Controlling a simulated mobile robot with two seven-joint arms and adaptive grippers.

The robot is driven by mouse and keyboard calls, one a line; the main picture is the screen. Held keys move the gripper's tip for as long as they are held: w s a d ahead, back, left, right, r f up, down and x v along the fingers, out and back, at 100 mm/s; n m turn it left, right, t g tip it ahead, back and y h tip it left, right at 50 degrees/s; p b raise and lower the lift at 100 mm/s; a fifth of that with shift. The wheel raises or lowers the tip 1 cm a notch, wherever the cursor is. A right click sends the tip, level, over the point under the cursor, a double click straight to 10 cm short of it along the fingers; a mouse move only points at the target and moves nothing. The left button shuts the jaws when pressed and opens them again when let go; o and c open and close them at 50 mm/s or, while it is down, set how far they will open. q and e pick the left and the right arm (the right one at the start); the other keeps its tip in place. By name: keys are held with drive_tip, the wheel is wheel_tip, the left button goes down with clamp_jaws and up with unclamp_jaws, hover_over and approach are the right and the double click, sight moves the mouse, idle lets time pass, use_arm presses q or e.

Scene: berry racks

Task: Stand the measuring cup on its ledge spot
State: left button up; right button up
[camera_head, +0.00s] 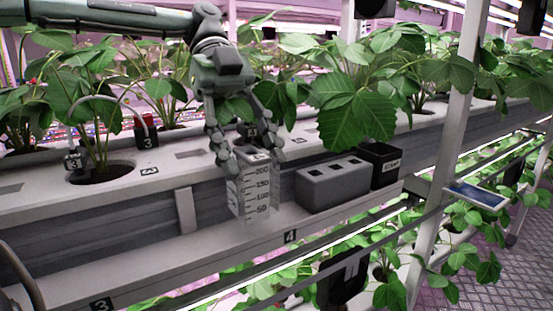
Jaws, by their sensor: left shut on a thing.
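The measuring cup (251,197) is a tall white square cup with black scale marks reading 50 to 200. It is upright at the ledge (215,247) in front of the planter. Whether its base touches the ledge I cannot tell. My left gripper (250,165) comes down from above and is shut on the cup's upper part, with fingers on its left and right sides. The ledge spot itself is not clearly seen; a label 4 (290,236) is on the ledge's front edge, right of the cup. My right gripper is not in view.
A grey block with holes (331,187) stands on the ledge just right of the cup, with a black labelled bin (384,166) beyond it. Strawberry leaves (350,105) hang close above. A white post (447,150) rises at the right. The ledge left of the cup is clear.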

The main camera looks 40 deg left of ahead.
use_arm(q)
drive_tip(key=shift+w+d+f+p, duration=0.1)
drive_tip(key=shift+w+f, duration=0.5)
drive_tip(key=shift+w, duration=0.25)
drive_tip(key=shift+w+d+f+p, duration=0.1)
drive_tip(key=shift+w+f+p, duration=0.05)
drive_tip(key=shift+w+f, duration=0.55)
drive_tip(key=shift+w+d+f+p, duration=0.1)
drive_tip(key=shift+w+f, duration=0.4)
drive_tip(key=shift+w, duration=0.45)
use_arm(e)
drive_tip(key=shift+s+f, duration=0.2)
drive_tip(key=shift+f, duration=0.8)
use_arm(q)
drive_tip(key=o, duration=1.3)
drive_tip(key=shift+c, duration=0.2)
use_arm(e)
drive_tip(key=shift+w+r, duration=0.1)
use_arm(q)
drive_tip(key=v, duration=1)
drive_tip(key=shift+w+a+r+p, duration=0.1)
drive_tip(key=shift+a+r+p, duration=0.05)
drive_tip(key=shift+r+p, duration=0.2)
drive_tip(key=shift+w+a+r, duration=0.15)
drive_tip(key=shift+a+r, duration=0.35)
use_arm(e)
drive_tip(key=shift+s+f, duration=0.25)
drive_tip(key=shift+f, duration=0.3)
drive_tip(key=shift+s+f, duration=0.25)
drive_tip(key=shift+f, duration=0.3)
